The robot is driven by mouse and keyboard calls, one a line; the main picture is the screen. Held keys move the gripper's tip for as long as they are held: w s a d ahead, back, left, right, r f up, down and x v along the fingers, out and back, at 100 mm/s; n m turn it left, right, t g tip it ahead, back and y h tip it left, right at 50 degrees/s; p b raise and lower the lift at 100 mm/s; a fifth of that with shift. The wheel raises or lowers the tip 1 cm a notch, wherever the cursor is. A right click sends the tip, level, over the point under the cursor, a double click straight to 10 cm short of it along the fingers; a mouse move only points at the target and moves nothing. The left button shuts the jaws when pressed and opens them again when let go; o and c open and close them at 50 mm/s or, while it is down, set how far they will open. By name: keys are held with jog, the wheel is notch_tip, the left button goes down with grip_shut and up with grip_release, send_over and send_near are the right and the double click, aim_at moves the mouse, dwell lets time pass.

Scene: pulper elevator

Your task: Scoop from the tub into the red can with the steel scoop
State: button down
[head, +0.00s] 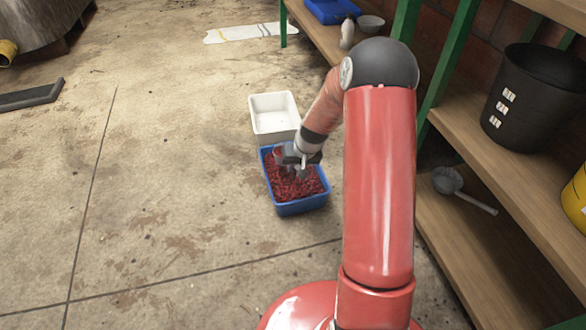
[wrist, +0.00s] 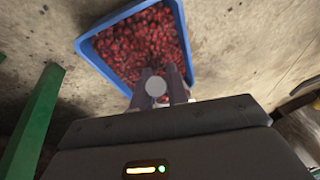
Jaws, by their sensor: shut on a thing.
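The blue tub (head: 297,207) stands on the floor, filled with small red fruit (head: 290,186); it also shows in the wrist view (wrist: 92,52). My gripper (head: 301,167) points down over the tub's upper part. In the wrist view my gripper (wrist: 160,80) is shut on a grey handle with a round end (wrist: 156,87), which looks like a scoop's. The bowl end is hidden behind the fingers or in the fruit, so I cannot tell if it carries anything. A grey ladle-like scoop (head: 447,180) lies on the lower shelf at right. I see no red can.
A white tub (head: 273,114) stands just behind the blue one. A wooden shelf unit (head: 480,175) with green posts runs along the right, holding a black bucket (head: 535,98) and a yellow container (head: 576,200). The floor to the left is mostly clear.

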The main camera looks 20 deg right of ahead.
jog(key=shift+s+r+t+h, duration=0.1)
jog(key=shift+s+t+h, duration=0.2)
jog(key=shift+t, duration=0.5)
jog(key=shift+r+p, duration=1.5)
jog(key=shift+r, duration=1)
